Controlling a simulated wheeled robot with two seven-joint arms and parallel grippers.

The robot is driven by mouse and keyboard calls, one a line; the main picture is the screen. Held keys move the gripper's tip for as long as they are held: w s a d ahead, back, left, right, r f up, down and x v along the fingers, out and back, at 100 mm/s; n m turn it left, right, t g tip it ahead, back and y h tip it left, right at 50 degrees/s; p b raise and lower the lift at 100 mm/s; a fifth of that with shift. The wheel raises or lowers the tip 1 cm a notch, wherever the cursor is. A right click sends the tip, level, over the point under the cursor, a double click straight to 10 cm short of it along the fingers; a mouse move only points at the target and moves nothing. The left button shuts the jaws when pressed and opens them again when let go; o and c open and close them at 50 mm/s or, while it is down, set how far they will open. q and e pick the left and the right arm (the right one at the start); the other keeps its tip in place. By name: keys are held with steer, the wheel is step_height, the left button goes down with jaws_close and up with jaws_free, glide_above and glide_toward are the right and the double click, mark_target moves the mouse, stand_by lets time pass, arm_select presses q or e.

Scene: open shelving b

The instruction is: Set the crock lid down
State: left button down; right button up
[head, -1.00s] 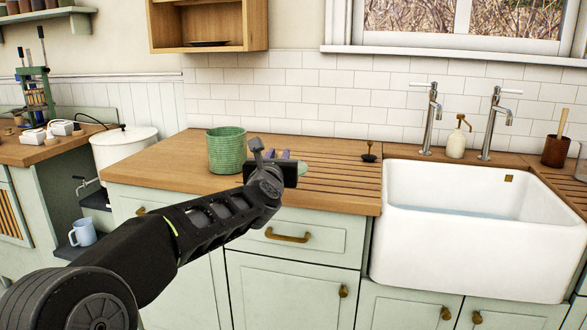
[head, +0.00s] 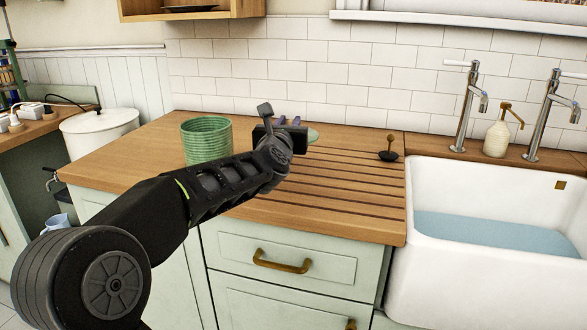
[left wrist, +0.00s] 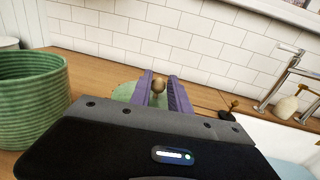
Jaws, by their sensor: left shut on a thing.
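The crock lid is pale green with a round brownish knob. In the left wrist view the lid (left wrist: 124,92) shows beside and beneath the purple fingers. My left gripper (left wrist: 162,90) is shut on its knob (left wrist: 158,86). In the head view my left gripper (head: 284,122) is over the wooden counter (head: 310,215), and only a sliver of lid (head: 312,135) shows past it. I cannot tell if the lid touches the counter. The open green ribbed crock (head: 206,142) stands on the counter left of the gripper. My right gripper is not in view.
A white sink (head: 480,240) with water lies to the right. A small dark item with a knob (head: 389,150) stands near the counter's back right. Grooved counter in front of and right of the gripper is clear. A white lidded pot (head: 100,132) stands at left.

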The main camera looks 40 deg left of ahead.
arm_select(q)
steer(key=shift+s+r, duration=0.15)
step_height(320, 180, down, 5)
steer(key=shift+r+b, duration=0.1)
steer(key=shift+b, duration=0.7)
step_height(320, 180, down, 5)
steer(key=shift+f+b, duration=0.15)
steer(key=shift+b, duration=0.35)
steer(key=shift+d, duration=0.1)
